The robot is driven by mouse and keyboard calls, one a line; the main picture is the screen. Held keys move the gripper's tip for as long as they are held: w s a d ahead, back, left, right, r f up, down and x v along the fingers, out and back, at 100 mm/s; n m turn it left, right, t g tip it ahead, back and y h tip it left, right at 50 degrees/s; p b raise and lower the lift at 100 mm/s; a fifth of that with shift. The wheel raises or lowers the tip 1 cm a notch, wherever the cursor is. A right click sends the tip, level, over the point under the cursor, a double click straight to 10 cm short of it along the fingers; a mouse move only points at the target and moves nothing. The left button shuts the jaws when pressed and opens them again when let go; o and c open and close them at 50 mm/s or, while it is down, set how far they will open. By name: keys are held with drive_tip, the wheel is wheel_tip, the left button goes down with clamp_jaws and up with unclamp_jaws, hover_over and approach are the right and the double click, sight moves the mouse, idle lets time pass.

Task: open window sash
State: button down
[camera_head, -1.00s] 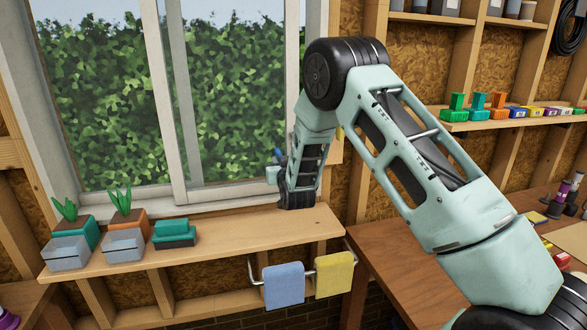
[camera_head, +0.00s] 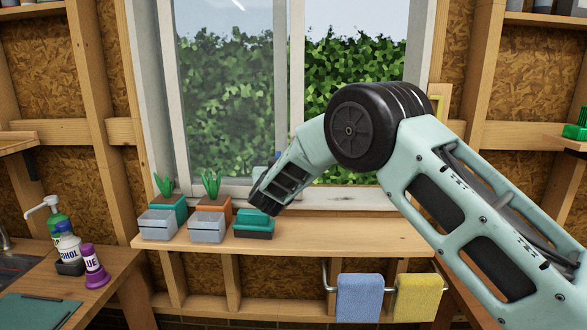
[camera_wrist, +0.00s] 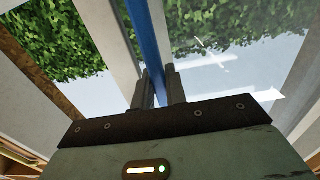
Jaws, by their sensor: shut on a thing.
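The window sash (camera_head: 291,90) is a pale framed glass pane. It stands at the left side of the window, and the right part of the opening shows the hedge without a pane in front. A blue upright bar handle (camera_wrist: 150,40) is on the sash's right stile. My gripper (camera_wrist: 160,90) is shut on this handle, one dark finger on each side. In the head view my wrist hides most of the handle and the fingers; only a bit of blue shows beside the wrist.
A wooden shelf (camera_head: 330,237) runs below the window. Grey bins (camera_head: 207,227), potted plants (camera_head: 211,183) and a teal box (camera_head: 254,224) stand on it, close under my wrist. A blue towel (camera_head: 359,297) and a yellow towel (camera_head: 417,296) hang below. The shelf's right part is clear.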

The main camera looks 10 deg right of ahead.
drive_tip(key=shift+w+a, duration=0.1)
drive_tip(key=shift+a, duration=0.3)
drive_tip(key=c, duration=1.4)
unclamp_jaws()
drive_tip(key=shift+c, duration=0.2)
drive_tip(key=b+v, duration=0.5)
drive_tip(key=v, duration=1.2)
drive_tip(key=shift+s+b, duration=0.25)
drive_tip(key=shift+b, duration=0.05)
drive_tip(key=shift+r, duration=0.1)
